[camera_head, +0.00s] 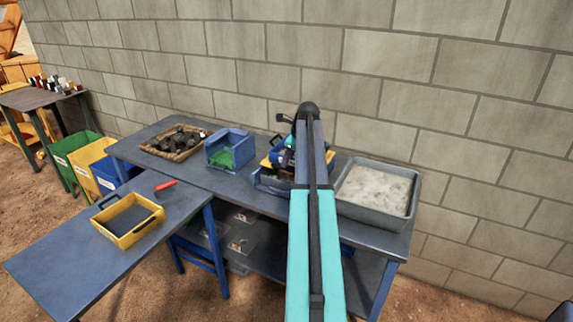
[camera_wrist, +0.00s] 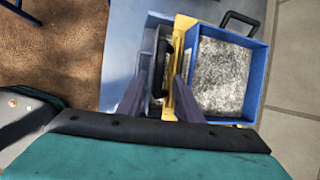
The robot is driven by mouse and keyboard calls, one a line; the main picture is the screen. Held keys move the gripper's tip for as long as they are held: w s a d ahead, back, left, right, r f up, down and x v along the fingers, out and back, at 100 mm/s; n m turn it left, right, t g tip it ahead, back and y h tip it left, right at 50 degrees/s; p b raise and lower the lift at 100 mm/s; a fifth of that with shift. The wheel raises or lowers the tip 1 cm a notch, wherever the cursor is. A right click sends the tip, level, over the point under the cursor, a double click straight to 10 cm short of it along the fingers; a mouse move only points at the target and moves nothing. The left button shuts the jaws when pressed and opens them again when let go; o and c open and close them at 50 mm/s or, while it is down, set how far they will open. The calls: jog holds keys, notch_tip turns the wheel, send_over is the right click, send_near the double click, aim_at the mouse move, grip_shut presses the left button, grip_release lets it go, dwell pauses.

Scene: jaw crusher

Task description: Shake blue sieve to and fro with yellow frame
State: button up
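The blue sieve (camera_wrist: 255,75) shows in the wrist view with blue walls, grey speckled contents and a black handle at its top. The yellow frame (camera_wrist: 180,50) runs along its left side. In the head view my arm hides much of both; yellow parts of the frame (camera_head: 331,156) and a blue patch of the sieve (camera_head: 281,156) show beside it. My gripper (camera_wrist: 161,82) is open. Its fingers are apart at the left side of the frame, with a dark bar visible between and beyond them; I cannot tell whether they touch it.
A grey tray of pale material (camera_head: 378,190) stands right of the sieve. A blue bin (camera_head: 230,150) and a basket of dark stones (camera_head: 176,142) stand left. A yellow tray (camera_head: 127,222) and a red-handled tool (camera_head: 165,185) lie on the front-left table. A block wall is behind.

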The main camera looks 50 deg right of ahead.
jog(key=b+v, duration=0.1)
jog(key=v, duration=0.8)
jog(key=shift+s+r+b, duration=0.15)
jog(key=shift+r+b, duration=0.05)
jog(key=shift+b, duration=0.2)
